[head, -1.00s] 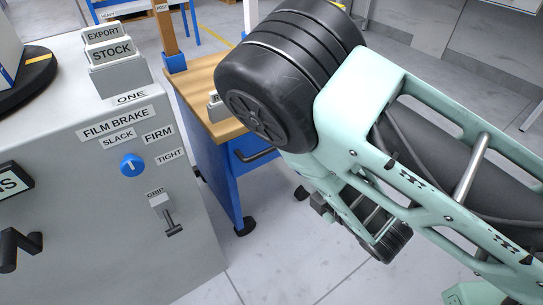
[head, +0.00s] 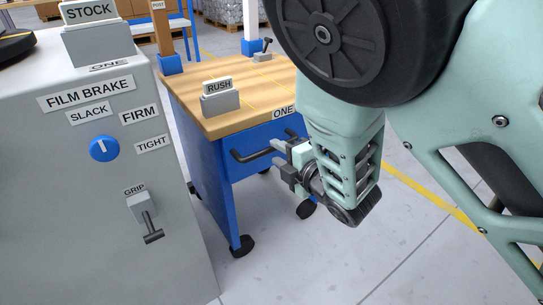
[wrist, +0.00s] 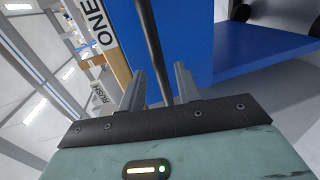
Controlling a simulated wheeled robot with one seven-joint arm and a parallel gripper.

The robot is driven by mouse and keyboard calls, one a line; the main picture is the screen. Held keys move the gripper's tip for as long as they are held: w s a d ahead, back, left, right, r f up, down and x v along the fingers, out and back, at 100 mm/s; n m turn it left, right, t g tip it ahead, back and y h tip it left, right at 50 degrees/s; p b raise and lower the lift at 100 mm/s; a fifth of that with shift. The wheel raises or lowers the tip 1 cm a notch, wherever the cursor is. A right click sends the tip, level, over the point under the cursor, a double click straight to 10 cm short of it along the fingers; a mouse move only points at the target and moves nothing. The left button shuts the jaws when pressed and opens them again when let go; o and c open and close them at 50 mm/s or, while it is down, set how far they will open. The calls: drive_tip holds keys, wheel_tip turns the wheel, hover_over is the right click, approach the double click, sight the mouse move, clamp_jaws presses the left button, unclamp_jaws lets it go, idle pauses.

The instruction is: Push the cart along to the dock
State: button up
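The cart (head: 228,190) is blue with a wooden top and black casters, and stands right of the grey machine. Its dark bar handle (head: 250,156) runs across the near face below the label ONE. My gripper (head: 279,162) is at the handle's right part. In the wrist view, the black handle (wrist: 152,45) runs between the two grey fingers of my gripper (wrist: 160,85), with gaps beside it, so the fingers look open. My arm hides the cart's right side. I cannot make out the dock.
The grey machine (head: 90,200) with the FILM BRAKE knob (head: 104,149) and GRIP lever (head: 146,215) stands close on the left. A RUSH sign (head: 219,95) stands on the cart top. Grey floor (head: 300,265) is clear in front.

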sight(274, 150)
drive_tip(key=shift+b+x, duration=0.4)
drive_tip(key=shift+x, duration=1.45)
clamp_jaws()
drive_tip(key=w+d+p, duration=0.1)
drive_tip(key=w+d, duration=0.6)
drive_tip(key=d, duration=0.4)
drive_tip(key=w+d+p, duration=0.1)
drive_tip(key=w+d, duration=0.6)
drive_tip(key=d, duration=0.4)
drive_tip(key=shift+w+p, duration=0.3)
drive_tip(key=shift+w, duration=0.05)
drive_tip(key=shift+d, duration=0.15)
unclamp_jaws()
drive_tip(key=shift+w, duration=0.1)
